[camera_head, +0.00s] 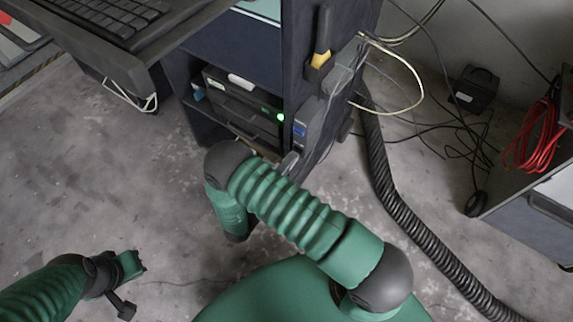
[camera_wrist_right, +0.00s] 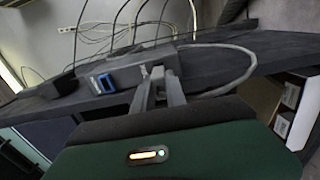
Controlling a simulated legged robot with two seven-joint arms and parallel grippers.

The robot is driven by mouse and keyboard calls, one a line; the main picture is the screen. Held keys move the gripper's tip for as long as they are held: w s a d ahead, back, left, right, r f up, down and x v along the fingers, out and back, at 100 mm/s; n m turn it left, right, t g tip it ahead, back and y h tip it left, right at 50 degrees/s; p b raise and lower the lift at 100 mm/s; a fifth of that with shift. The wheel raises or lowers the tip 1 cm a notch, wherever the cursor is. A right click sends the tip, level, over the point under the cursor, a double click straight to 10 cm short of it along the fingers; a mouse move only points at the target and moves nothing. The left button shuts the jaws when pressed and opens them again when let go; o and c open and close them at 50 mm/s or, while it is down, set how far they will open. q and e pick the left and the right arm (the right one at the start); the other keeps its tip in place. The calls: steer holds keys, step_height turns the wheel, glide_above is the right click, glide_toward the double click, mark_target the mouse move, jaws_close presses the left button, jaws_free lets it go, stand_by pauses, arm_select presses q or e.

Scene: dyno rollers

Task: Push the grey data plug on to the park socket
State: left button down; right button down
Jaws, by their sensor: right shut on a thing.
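My right gripper (camera_wrist_right: 160,88) is shut on the grey data plug (camera_wrist_right: 158,73), at the right end of a grey box (camera_wrist_right: 130,73) in the right wrist view. A grey cable (camera_wrist_right: 247,62) loops away to the right. Whether the plug sits in a socket there or only touches the box cannot be told. The box has a blue connector (camera_wrist_right: 104,82) on its left part. In the head view my right gripper (camera_head: 289,163) is small, at the cabinet's side below the grey box (camera_head: 306,122). My left gripper (camera_head: 130,288) is low at left, away from the cabinet, its jaws unclear.
The dark cabinet (camera_head: 335,25) holds a black unit (camera_head: 240,105) with a green light. A yellow-handled tool (camera_head: 321,50) hangs on its side. A keyboard shelf (camera_head: 130,62) juts out at upper left. A black ribbed hose (camera_head: 395,205) and loose cables lie right; floor at left is clear.

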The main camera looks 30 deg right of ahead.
steer(key=shift+w+d, duration=0.1)
steer(key=shift+d, duration=0.05)
steer(key=shift+w+d+p, duration=0.15)
steer(key=shift+d+p, duration=0.15)
steer(key=shift+d, duration=0.1)
steer(key=c, duration=1.3)
jaws_free()
